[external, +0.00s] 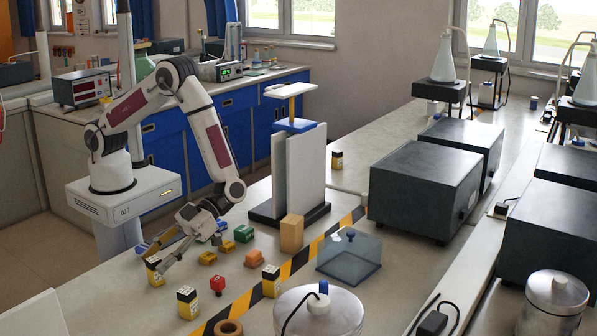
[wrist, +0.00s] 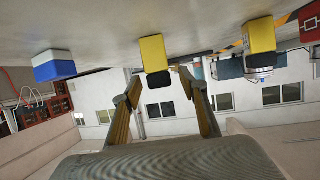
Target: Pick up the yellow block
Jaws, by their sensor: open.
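Several yellow pieces are on the bench. An upright yellow block with a dark top (external: 154,273) stands at the left front edge, at the tips of my gripper (external: 155,257). In the wrist view, a yellow block (wrist: 155,53) lies ahead of the gap between the fingers of my gripper (wrist: 163,90), apart from them. My gripper is open and empty, tilted low over the bench. Similar yellow blocks stand nearer the camera (external: 187,303) and to the right (external: 270,282). Low yellow pieces (external: 207,258) lie behind the gripper. Which one the task means is unclear.
A red piece (external: 217,284), an orange piece (external: 254,258), a green block (external: 243,233) and a wooden block (external: 291,233) stand right of my gripper. A blue-and-white block (wrist: 54,67) shows in the wrist view.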

